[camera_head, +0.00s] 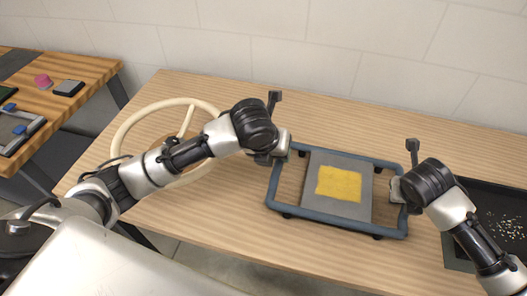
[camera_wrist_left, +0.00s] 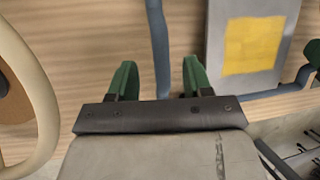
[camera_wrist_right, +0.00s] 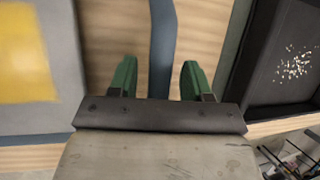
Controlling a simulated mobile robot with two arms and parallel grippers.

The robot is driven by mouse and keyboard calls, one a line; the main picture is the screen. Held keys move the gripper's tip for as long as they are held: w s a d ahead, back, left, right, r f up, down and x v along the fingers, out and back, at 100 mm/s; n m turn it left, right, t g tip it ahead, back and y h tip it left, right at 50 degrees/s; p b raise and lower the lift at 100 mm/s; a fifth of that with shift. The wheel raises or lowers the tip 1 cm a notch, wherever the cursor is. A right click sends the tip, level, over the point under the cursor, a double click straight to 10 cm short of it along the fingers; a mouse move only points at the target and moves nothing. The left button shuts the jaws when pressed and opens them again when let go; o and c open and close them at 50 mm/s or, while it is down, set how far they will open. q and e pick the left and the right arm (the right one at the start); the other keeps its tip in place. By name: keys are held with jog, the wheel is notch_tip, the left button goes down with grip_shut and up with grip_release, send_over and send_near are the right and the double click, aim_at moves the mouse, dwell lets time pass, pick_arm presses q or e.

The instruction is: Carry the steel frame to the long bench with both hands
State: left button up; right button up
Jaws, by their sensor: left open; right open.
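The steel frame (camera_head: 333,220) is a blue-grey rectangular tube frame on small dark feet, with a grey plate (camera_head: 352,209) and a yellow square (camera_head: 339,183) inside it. It rests on a light wooden table. My left gripper (camera_head: 281,151) is open at the frame's left bar, which runs between its green fingers in the left wrist view (camera_wrist_left: 157,75). My right gripper (camera_head: 398,190) is open at the right bar, which runs between its fingers in the right wrist view (camera_wrist_right: 160,75). I cannot tell whether the fingers touch the bars.
A cream ring with a spoke (camera_head: 135,119) lies left of the frame. A black tray with pale bits (camera_head: 485,192) lies close on the right. Another wooden table (camera_head: 92,70) at the far left holds a pink item (camera_head: 43,81) and dark blocks. A white wall stands behind.

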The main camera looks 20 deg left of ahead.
pick_arm(q)
jog(key=d+v, duration=0.1)
jog(key=v, duration=0.5)
jog(key=shift+a, duration=0.5)
pick_arm(e)
jog(key=v, duration=1.2)
pick_arm(q)
jog(key=shift+s, duration=0.15)
